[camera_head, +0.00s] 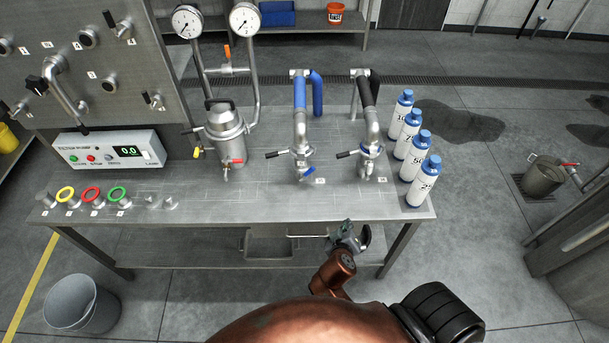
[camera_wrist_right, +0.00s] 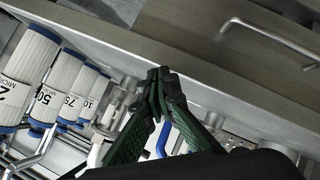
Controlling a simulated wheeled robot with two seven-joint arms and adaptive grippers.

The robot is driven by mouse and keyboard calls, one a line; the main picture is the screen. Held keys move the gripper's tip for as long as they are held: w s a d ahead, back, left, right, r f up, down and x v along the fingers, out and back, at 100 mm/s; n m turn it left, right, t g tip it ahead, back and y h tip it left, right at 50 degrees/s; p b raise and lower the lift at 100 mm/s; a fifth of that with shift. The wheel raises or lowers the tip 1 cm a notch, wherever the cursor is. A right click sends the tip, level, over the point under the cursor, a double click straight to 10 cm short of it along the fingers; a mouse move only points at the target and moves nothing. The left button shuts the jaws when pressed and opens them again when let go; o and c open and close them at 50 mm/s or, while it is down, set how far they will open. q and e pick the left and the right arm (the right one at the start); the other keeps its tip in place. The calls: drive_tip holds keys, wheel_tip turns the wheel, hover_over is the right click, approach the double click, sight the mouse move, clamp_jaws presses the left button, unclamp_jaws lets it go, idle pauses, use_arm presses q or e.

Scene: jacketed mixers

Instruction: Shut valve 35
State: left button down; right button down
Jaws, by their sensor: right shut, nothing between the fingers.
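Several valves are in the head view, but their number tags are too small to read, so I cannot tell which is valve 35. One pipe valve (camera_head: 302,155) under the blue-sleeved pipe has a black lever to its left and a blue lever below. Another pipe valve (camera_head: 370,153) under the black-sleeved pipe also has a black lever to its left. The steel vessel (camera_head: 225,122) has small yellow and red handles. My right gripper (camera_head: 352,238) is in front of the table's front edge, apart from the valves; its fingertips (camera_wrist_right: 158,74) are together and empty. My left gripper is not in view.
Several blue-capped bottles (camera_head: 414,158) stand along the right end of the steel table (camera_head: 250,205). A panel (camera_head: 85,50) with knobs and levers rises at the back left. A control box (camera_head: 110,150) and coloured rings sit at left. A bucket (camera_head: 82,305) stands on the floor.

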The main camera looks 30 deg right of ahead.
sight(307, 174)
drive_tip(key=w+a+r+t, duration=0.1)
drive_tip(key=w, duration=0.1)
drive_tip(key=w+a+r+h, duration=0.1)
drive_tip(key=w+r, duration=0.1)
drive_tip(key=w+a+r+n+t, duration=0.1)
drive_tip(key=w+r, duration=0.1)
drive_tip(key=shift+a+t+h, duration=0.1)
drive_tip(key=shift+t+h, duration=0.2)
drive_tip(key=w+a+r+n+t, duration=0.4)
drive_tip(key=w+a+r+t, duration=0.15)
drive_tip(key=w+a, duration=0.35)
drive_tip(key=w+d+f+p, duration=0.1)
drive_tip(key=w+d+f, duration=0.1)
drive_tip(key=w+d, duration=0.3)
drive_tip(key=shift+w+d+f+g+p, duration=0.25)
drive_tip(key=shift+w+d+g, duration=0.2)
drive_tip(key=shift+d, duration=1)
